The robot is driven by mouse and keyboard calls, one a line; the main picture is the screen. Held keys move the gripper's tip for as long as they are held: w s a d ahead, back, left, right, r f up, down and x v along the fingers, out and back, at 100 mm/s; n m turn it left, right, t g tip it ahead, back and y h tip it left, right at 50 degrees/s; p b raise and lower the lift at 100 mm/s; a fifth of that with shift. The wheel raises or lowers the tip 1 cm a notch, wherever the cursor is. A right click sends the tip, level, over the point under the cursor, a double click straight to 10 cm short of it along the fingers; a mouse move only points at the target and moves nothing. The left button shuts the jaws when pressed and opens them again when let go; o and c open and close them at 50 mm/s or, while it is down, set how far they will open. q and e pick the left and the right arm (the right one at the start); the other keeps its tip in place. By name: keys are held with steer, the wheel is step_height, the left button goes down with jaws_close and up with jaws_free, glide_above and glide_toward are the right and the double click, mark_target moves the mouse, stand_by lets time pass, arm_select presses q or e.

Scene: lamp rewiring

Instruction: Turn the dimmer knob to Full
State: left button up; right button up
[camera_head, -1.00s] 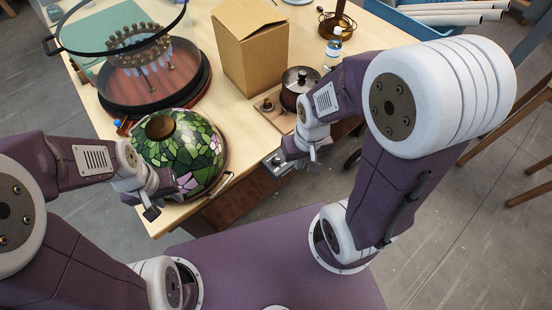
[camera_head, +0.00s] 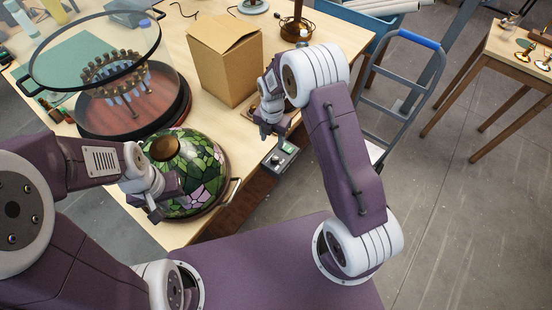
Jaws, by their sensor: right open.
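The dimmer (camera_head: 281,157) is a small grey box with a dark top at the front right edge of the table. Its knob is too small for me to read its setting. My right gripper (camera_head: 266,135) is open, just above and behind the dimmer in the picture, apart from it as far as I can tell. My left gripper (camera_head: 157,214) is at the left of the green stained-glass lampshade (camera_head: 195,160), over the table's front edge. I cannot tell whether its fingers are open or shut.
A cardboard box (camera_head: 224,62) stands behind my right gripper. A brass lamp base (camera_head: 296,28) stands at the back.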

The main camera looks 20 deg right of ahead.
mark_target(274, 158)
steer(key=shift+s+d+f, duration=0.3)
steer(key=shift+f, duration=0.2)
steer(key=shift+s+d+f, duration=0.3)
steer(key=shift+f, duration=0.2)
steer(key=f, duration=0.2)
steer(key=f+p, duration=0.1)
steer(key=f, duration=0.2)
steer(key=f+p, duration=0.1)
steer(key=f, duration=0.2)
steer(key=shift+a, duration=0.25)
steer(key=shift+f, duration=0.2)
arm_select(q)
steer(key=r, duration=0.1)
steer(key=d+r, duration=0.1)
steer(key=shift+r, duration=0.35)
arm_select(e)
steer(key=shift+a, duration=0.1)
steer(key=shift+c, duration=1.4)
jaws_close()
